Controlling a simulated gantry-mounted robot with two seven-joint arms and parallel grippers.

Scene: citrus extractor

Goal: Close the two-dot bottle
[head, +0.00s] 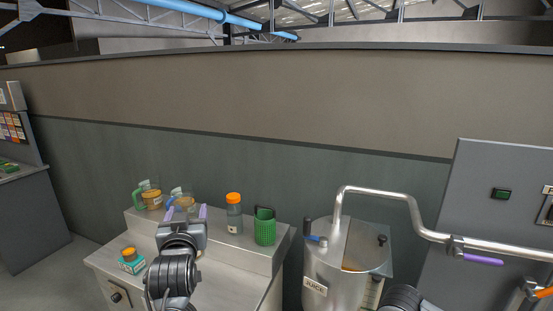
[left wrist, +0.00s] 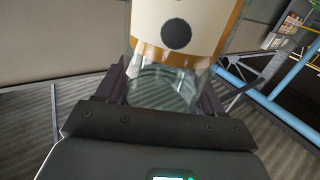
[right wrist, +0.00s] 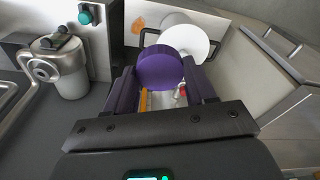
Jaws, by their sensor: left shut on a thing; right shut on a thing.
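My left gripper (head: 186,212) is shut on a clear bottle (head: 184,199) with orange contents, above the left counter. In the left wrist view the bottle (left wrist: 200,20) has a pale label with one black dot showing; the rest of the label is out of view. The clear glass part lies between the fingers. In the right wrist view my right gripper (right wrist: 165,85) is shut on a round purple piece (right wrist: 160,68), its flat face towards the camera. In the head view only part of my right arm shows at the bottom edge. I cannot tell whether the bottle's mouth is covered.
On the counter (head: 215,275) stand an orange-capped bottle (head: 234,215), a green cup (head: 265,228), a green-handled jar (head: 152,197) and a small orange-topped teal box (head: 130,262). A steel juice tank (head: 322,285) with a curved pipe (head: 415,215) stands on the right.

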